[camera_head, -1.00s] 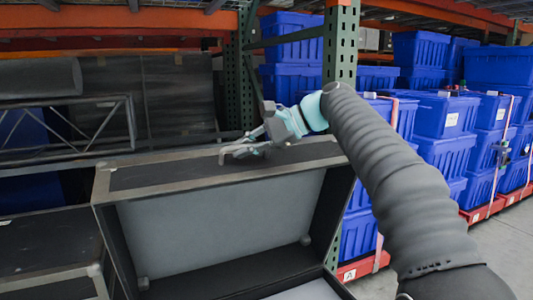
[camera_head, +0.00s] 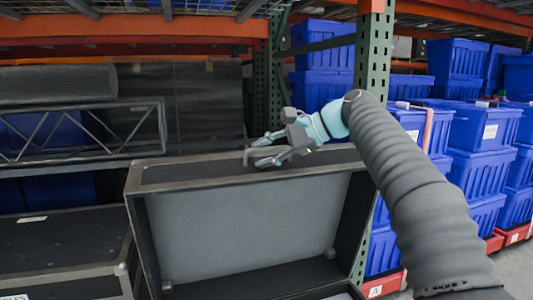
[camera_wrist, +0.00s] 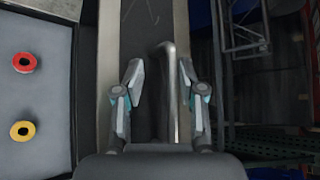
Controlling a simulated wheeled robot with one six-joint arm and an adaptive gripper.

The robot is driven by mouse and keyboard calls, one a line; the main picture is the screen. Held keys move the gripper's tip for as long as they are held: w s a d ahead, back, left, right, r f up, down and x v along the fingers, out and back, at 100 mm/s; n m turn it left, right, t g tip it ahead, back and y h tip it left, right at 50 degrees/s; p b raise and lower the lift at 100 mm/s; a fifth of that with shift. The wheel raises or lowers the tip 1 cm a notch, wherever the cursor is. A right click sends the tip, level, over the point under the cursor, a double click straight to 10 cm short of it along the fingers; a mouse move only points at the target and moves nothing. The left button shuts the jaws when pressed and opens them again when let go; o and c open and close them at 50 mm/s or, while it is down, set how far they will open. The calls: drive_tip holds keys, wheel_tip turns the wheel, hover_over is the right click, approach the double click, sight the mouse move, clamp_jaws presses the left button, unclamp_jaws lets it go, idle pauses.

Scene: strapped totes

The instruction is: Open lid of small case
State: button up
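The small case's lid (camera_head: 250,168) stands raised in the head view, its grey inner panel facing me and the case's inside partly in view below it. A thin metal handle (camera_head: 248,156) sits on the lid's narrow outer side. My gripper (camera_head: 266,150) is at this side, just right of the handle, with its fingers apart. In the wrist view my gripper (camera_wrist: 161,73) is open, and the handle's bar (camera_wrist: 169,95) runs between the fingers, nearer the right one. I cannot tell whether a finger touches it.
A red ring (camera_wrist: 25,63) and a yellow ring (camera_wrist: 22,131) lie on a grey surface in the wrist view. A dark case (camera_head: 65,240) stands at the left. A green rack post (camera_head: 372,60) rises behind the lid. Stacked blue totes (camera_head: 480,180) stand at the right.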

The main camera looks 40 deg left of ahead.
drive_tip(key=shift+w+d, duration=0.25)
drive_tip(key=shift+w, duration=0.05)
drive_tip(key=shift+w, duration=0.1)
drive_tip(key=shift+d, duration=0.1)
drive_tip(key=v, duration=1.2)
idle(0.3)
